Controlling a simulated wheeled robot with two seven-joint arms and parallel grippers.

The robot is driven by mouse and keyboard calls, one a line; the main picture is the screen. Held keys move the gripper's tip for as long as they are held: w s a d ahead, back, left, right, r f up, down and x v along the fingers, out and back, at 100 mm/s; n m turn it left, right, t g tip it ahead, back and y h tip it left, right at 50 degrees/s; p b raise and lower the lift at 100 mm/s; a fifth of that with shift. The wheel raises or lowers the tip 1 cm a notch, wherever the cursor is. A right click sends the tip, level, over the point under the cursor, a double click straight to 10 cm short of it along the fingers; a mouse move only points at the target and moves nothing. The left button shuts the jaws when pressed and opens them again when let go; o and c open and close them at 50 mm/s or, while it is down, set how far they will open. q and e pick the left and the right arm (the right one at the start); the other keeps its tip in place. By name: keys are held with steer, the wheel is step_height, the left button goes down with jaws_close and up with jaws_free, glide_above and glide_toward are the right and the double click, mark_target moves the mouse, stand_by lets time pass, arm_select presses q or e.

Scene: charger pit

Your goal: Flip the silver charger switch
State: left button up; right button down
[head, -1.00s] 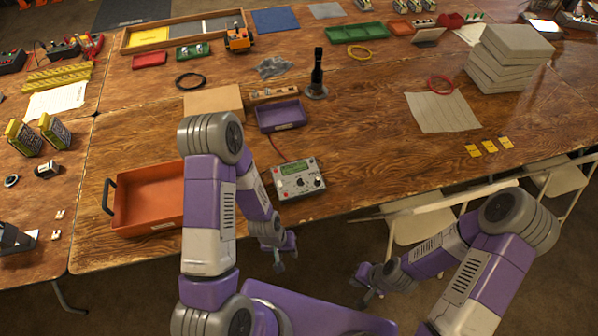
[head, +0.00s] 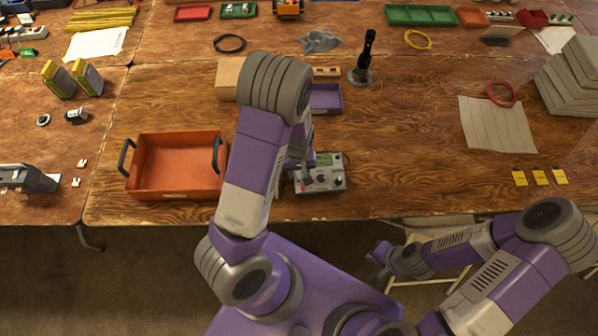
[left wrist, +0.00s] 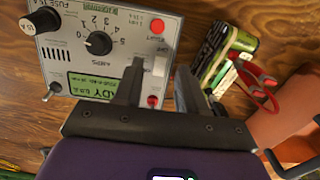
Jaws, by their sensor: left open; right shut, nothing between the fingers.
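The silver charger (head: 333,184) lies on the wooden table near its front edge. The left wrist view shows its face close up (left wrist: 75,62), with a green display, a black dial, a red button and a red light. A small silver lever (left wrist: 52,91) shows at its left, and a pale rocker-like part (left wrist: 160,66) near its edge. My left gripper (left wrist: 158,68) is open, one finger over the charger's face and the other beyond its edge. In the head view it (head: 306,178) is partly hidden by my arm. My right gripper (head: 376,260) is shut and empty, in front of the table.
An orange tray (head: 133,180) with black handles stands left of the charger. A purple tray (head: 327,98) and a black-handled stand (head: 362,72) are behind it. In the wrist view, a battery-like pack (left wrist: 233,42) with red leads lies beside the charger.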

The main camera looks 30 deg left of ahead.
arm_select(q)
steer(key=shift+f, duration=0.35)
